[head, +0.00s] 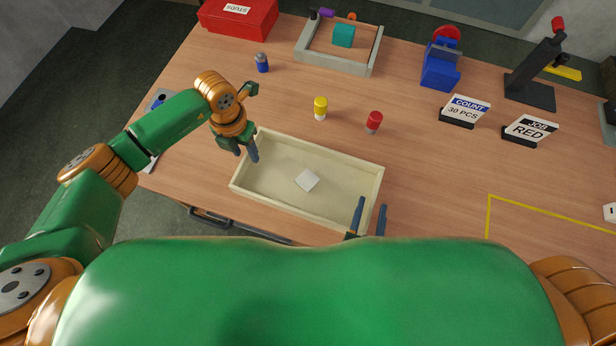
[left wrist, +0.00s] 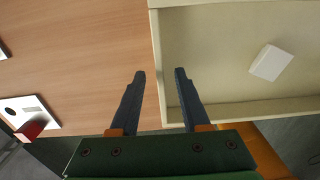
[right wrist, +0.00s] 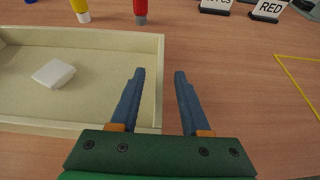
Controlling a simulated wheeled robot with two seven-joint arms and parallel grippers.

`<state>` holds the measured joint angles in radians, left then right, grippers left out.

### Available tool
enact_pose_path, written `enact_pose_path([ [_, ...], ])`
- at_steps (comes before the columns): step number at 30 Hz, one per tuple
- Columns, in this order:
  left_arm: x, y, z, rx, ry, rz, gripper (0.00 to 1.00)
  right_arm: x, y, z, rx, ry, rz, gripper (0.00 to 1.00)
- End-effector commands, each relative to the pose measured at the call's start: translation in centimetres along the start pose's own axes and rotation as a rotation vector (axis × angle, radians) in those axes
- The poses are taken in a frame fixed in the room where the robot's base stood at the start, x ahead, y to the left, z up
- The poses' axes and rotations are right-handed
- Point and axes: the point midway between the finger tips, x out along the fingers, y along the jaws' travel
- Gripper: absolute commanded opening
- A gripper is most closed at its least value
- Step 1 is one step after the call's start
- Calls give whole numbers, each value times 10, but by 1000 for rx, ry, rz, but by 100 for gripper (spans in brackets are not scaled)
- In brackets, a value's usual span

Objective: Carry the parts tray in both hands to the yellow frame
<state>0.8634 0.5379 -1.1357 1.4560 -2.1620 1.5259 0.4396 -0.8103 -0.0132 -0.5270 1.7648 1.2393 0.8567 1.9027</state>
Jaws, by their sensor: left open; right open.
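The parts tray (head: 262,196) is a shallow cream box on the wooden table, with one white block (head: 307,180) lying inside. My left gripper (head: 246,154) is open at the tray's left end; in the left wrist view its fingers (left wrist: 160,75) appear on either side of the left wall. My right gripper (head: 371,204) is open at the tray's right end; in the right wrist view its fingers (right wrist: 160,75) appear on either side of the right wall. I cannot tell whether any finger touches the tray. The yellow frame (head: 540,208) is an outline on the table to the right, partly out of view.
Yellow-capped (head: 320,108) and red-capped (head: 374,122) bottles stand just behind the tray. Count (head: 464,111) and job (head: 530,130) signs stand behind the yellow frame. A grey-walled fixture (head: 336,66) and a red box (head: 238,18) are at the back. The table between tray and frame looks clear.

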Motion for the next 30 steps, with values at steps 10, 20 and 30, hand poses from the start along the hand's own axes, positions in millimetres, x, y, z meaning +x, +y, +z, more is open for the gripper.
enact_pose_path([
  [10, 20, 0, 0, 1, 0, 0, 46, 20, 0, 0, 0, 1, 2, 46],
  [20, 19, 0, 0, 1, -1, -1, 0, 19, 0, 0, 0, 0, 2, 0],
  [30, 19, 0, 0, 1, -1, -1, 0, 19, 0, 0, -1, 0, 2, 0],
])
